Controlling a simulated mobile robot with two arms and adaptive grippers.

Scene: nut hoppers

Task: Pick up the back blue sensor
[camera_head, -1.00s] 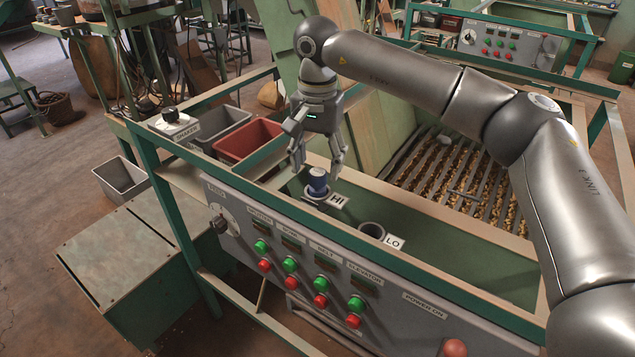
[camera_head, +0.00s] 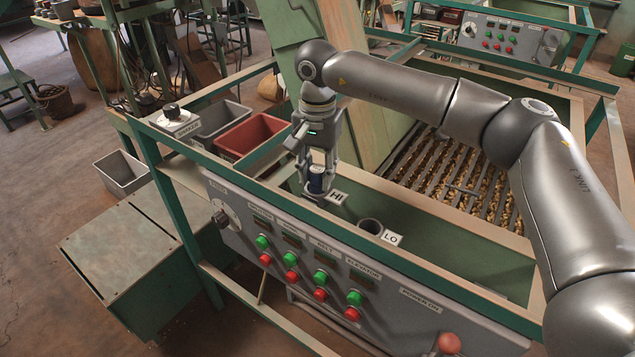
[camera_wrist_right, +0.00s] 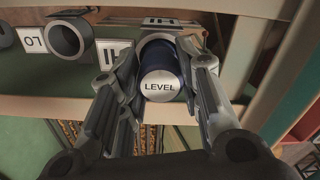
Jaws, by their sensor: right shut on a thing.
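The blue sensor (camera_head: 317,182) stands upright in the holder beside the HI label (camera_head: 337,197). In the right wrist view the sensor (camera_wrist_right: 160,75) shows a pale end marked LEVEL, with its dark blue body behind. My right gripper (camera_head: 316,178) has its fingers around the sensor from above, shut on it; the fingers also show on both sides of it in the right wrist view (camera_wrist_right: 160,92). The sensor's lower part is hidden by the holder. A second ring holder (camera_head: 370,226) beside the LO label (camera_head: 391,237) is empty. My left gripper is not in view.
The control panel (camera_head: 385,290) with green and red buttons fronts the frame. A red bin (camera_head: 250,137) and a grey bin (camera_head: 222,120) lie left of the gripper. A slatted bed with nuts (camera_head: 450,170) lies behind. A sloped green board stands close behind the gripper.

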